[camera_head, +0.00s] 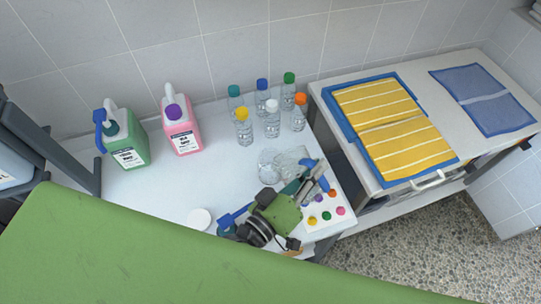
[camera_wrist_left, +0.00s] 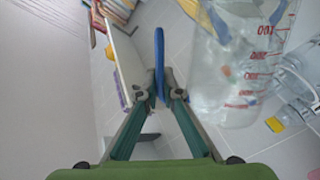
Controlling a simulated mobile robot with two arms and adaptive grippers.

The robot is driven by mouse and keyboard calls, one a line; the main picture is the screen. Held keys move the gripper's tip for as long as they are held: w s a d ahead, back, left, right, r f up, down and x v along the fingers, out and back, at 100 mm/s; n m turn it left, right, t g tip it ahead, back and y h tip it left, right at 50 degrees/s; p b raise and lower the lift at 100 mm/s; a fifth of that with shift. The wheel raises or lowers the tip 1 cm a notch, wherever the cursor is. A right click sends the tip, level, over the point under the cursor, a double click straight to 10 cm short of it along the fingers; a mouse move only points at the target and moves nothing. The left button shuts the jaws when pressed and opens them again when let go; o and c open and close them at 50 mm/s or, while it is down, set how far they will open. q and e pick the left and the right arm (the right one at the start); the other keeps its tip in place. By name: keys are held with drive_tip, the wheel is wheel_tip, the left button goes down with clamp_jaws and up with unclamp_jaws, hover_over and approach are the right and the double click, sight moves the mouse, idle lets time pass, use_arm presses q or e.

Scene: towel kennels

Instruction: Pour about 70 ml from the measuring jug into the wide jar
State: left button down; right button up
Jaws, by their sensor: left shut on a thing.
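The measuring jug (camera_head: 293,158) is clear, with red graduation marks that show in the left wrist view (camera_wrist_left: 235,70). In the head view it looks tilted, with its body close beside the wide jar (camera_head: 268,167), which is clear and stands on the white counter. My left gripper (camera_head: 313,178) is shut on the jug's blue handle, seen between the fingertips in the left wrist view (camera_wrist_left: 159,60). The jug and jar overlap in the picture, so whether they touch, and how much liquid each holds, I cannot tell. My right gripper does not show.
Several clear bottles with coloured caps (camera_head: 272,118) stand behind the jar. Green (camera_head: 129,150) and pink (camera_head: 184,137) jugs stand at left. A white round lid (camera_head: 200,218) lies in front. Small coloured dots (camera_head: 326,215) are at the counter's right corner. Folded towels (camera_head: 385,125) lie right.

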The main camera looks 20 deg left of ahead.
sight(324, 188)
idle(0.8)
use_arm(q)
drive_tip(key=d+f+m+b, duration=0.1)
drive_tip(key=s+d+f+m+b, duration=0.1)
drive_tip(key=f, duration=0.1)
drive_tip(key=d+f+m, duration=0.1)
drive_tip(key=f, duration=0.1)
drive_tip(key=shift+s+f+b, duration=0.15)
drive_tip(key=shift+s+b, duration=0.2)
drive_tip(key=shift+b, duration=0.05)
drive_tip(key=s+d+f+m, duration=0.2)
drive_tip(key=d+f+m, duration=0.2)
drive_tip(key=d+m, duration=0.1)
drive_tip(key=shift+s+m+t, duration=0.15)
drive_tip(key=shift+m+t, duration=0.25)
drive_tip(key=shift+m, duration=0.1)
drive_tip(key=shift+s, duration=0.1)
